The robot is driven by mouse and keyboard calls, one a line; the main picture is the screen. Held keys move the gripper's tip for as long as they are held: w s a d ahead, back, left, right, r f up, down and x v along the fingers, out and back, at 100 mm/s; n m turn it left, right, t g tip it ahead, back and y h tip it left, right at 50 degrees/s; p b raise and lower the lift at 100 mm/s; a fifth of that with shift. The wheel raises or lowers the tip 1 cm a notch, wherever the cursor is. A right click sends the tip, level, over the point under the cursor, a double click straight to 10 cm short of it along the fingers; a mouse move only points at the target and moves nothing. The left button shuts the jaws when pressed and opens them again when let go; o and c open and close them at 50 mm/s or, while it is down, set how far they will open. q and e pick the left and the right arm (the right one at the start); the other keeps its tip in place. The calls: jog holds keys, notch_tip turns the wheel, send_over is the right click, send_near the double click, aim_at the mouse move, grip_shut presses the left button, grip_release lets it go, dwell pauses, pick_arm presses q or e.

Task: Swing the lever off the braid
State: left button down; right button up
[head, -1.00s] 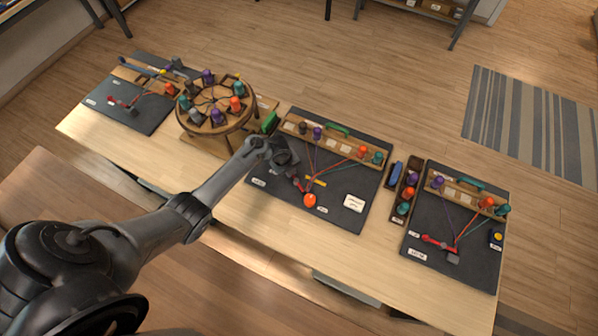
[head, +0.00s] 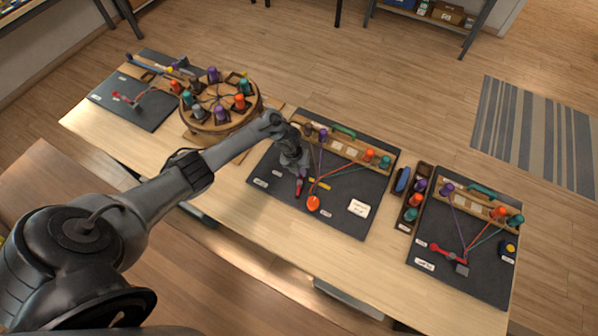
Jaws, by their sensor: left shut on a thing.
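The middle braiding station is a dark mat (head: 342,217) with a wooden peg rail (head: 350,153) along its far side. Colored cords (head: 345,170) run from its pegs toward the braid point near the mat's middle. A small red lever (head: 298,188) is there, with a round orange-red piece (head: 313,203) just in front of it. My left gripper (head: 301,174) reaches down from above and is shut at the lever; its fingers hide most of the braid and part of the lever. My right gripper is out of view.
A round wooden braiding stand (head: 205,125) with several colored pegs is left of the mat. A peg tray (head: 408,218) and another mat with a red lever (head: 447,250) are at right. A white card (head: 359,208) lies on the middle mat.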

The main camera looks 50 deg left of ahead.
pick_arm(q)
jog(key=shift+s+a+f, duration=0.1)
jog(key=shift+a+f, duration=0.05)
jog(key=shift+f, duration=0.1)
jog(key=c, duration=1.5)
grip_release()
jog(key=o, duration=0.3)
jog(key=shift+r, duration=0.15)
jog(key=shift+o, duration=0.2)
jog(key=shift+r, duration=0.1)
jog(key=shift+r, duration=0.55)
notch_tip(320, 180, up, 9)
jog(key=s+a+p, duration=0.1)
jog(key=shift+a+r+p, duration=0.15)
jog(key=shift+a+p, duration=0.1)
jog(key=shift+p, duration=0.05)
